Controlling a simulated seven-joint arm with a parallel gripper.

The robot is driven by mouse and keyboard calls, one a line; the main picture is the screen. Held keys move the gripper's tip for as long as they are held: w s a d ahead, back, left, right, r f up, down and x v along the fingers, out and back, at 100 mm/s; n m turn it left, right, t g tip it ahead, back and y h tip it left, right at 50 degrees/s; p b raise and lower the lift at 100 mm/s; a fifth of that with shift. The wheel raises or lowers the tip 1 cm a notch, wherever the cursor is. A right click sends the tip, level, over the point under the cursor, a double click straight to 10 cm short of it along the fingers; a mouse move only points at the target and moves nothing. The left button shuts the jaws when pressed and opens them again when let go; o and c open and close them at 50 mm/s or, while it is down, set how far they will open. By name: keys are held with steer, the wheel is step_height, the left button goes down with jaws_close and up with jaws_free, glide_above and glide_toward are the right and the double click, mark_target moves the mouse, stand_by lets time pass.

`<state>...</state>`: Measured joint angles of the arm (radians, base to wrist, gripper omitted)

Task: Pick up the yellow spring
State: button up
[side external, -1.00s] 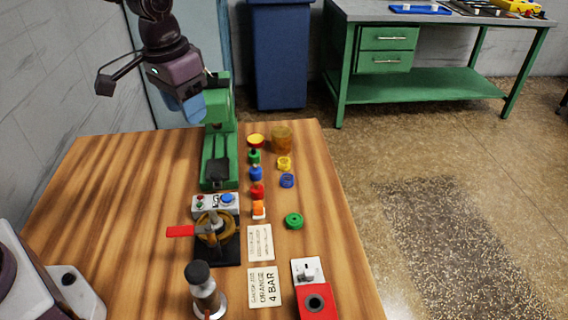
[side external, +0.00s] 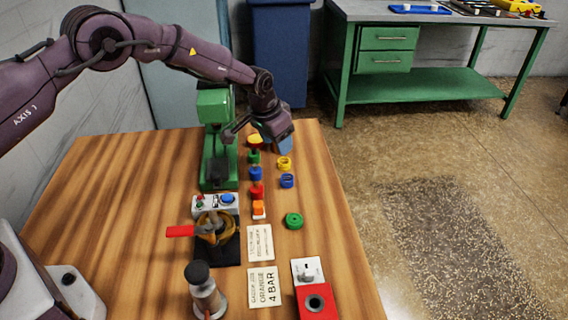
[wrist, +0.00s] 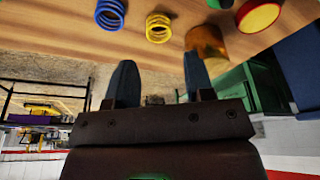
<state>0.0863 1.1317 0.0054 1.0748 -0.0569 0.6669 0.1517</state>
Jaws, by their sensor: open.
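The yellow spring (side external: 284,163) stands on the wooden table, behind the blue spring (side external: 287,181). In the wrist view the yellow spring (wrist: 158,28) shows as a coil near the top middle, with the blue spring (wrist: 110,14) to its left. My gripper (side external: 282,144) is over the far right part of the table, just behind the yellow spring in the side view. In the wrist view my gripper (wrist: 158,72) has its two blue fingers wide apart, with nothing between them. The yellow spring is apart from the fingers.
An amber cup (wrist: 207,42) stands close to the right of the yellow spring in the wrist view; my gripper hides it in the side view. A column of coloured parts (side external: 256,173) stands left of the springs. A green ring (side external: 294,221) lies nearer.

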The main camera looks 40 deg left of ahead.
mark_target(283, 158)
steer(key=shift+x, duration=3.55)
steer(key=shift+s+d, duration=0.1)
steer(key=c, duration=0.7)
